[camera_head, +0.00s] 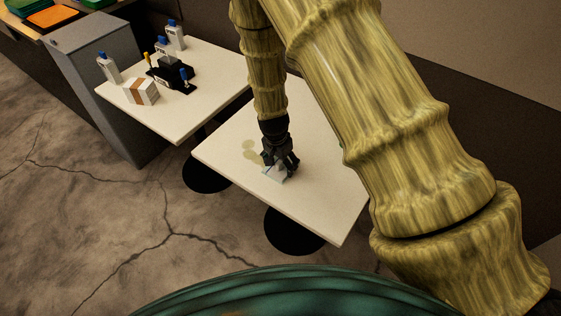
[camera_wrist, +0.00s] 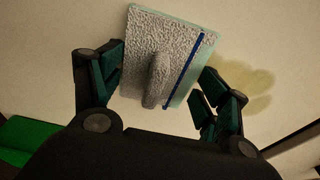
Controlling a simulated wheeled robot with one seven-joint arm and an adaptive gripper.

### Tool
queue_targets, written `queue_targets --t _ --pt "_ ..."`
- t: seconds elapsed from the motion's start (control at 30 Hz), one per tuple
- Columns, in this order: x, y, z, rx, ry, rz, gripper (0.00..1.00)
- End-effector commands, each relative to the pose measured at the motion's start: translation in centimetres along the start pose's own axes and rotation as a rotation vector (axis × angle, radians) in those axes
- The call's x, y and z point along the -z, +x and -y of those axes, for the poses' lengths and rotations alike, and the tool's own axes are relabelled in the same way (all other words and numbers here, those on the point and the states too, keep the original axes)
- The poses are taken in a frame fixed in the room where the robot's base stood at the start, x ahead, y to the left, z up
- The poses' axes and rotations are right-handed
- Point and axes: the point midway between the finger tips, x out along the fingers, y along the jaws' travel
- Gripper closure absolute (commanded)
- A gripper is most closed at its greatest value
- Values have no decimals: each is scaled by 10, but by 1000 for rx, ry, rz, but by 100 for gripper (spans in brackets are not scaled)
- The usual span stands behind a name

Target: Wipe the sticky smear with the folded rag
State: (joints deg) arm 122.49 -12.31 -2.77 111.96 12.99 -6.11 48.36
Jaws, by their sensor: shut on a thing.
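The folded rag (camera_head: 273,174) is pale grey-white with a blue stripe; in the wrist view the rag (camera_wrist: 184,42) shows a textured face, a raised ridge in the middle and a pale green edge. My gripper (camera_head: 280,168) is shut on the rag, with a finger at either side of it in the wrist view. The rag is at the tabletop; whether it presses flat on it I cannot tell. The sticky smear (camera_head: 249,145) is a yellowish blotch of joined rounds, just behind and left of the rag. In the wrist view the smear (camera_wrist: 256,92) lies right of the rag, partly behind the right finger.
The near white table (camera_head: 325,205) is otherwise bare. A second white table (camera_head: 190,118) at left holds bottles, a black caddy (camera_head: 172,74) and a white box with a brown band (camera_head: 141,91). A grey cabinet (camera_head: 95,80) stands beyond. A narrow gap separates the tables.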

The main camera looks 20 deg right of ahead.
Motion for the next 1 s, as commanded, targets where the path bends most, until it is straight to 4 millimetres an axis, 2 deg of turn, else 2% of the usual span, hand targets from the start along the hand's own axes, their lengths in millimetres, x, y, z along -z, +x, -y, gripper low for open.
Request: queue_targets --t 0.37,0.9,1.0 --pt "0 2 3 0 0 -1 48" --pt "-1 6 46 1 -1 -1 48" --pt "-2 6 47 0 0 1 48"
